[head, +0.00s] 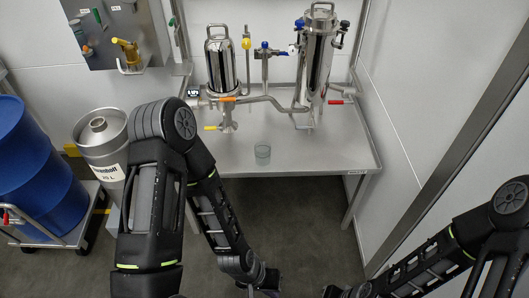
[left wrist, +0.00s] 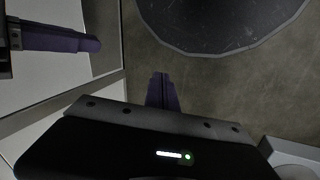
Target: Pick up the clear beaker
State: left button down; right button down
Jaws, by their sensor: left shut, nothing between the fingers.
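The clear beaker (head: 263,154) stands upright on the steel table (head: 310,158), near its front edge, in the head view. It looks empty. My left gripper (head: 270,292) is low in front of the table, at the bottom edge of the head view, well apart from the beaker. In the left wrist view its purple fingers (left wrist: 162,90) are shut together with nothing between them. My right gripper (head: 334,292) shows only partly at the bottom of the head view. A purple finger, apparently its own, shows at the left of the left wrist view (left wrist: 62,40); its opening is unclear.
Two steel tanks (head: 221,62) (head: 318,62) with pipes and valves stand behind the beaker. A steel keg (head: 101,150) and a blue drum (head: 35,165) on a trolley are at the left. A wall is at the right. The floor before the table is clear.

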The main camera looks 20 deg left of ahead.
aim_at(262, 150)
jog(key=j+z, duration=0.4)
jog(key=j, duration=0.15)
jog(key=j+z, duration=0.4)
jog(key=j, duration=0.15)
jog(key=k+j+z, duration=0.2)
jog(key=j+z, duration=0.2)
jog(key=i+j, duration=0.15)
jog(key=i, duration=0.3)
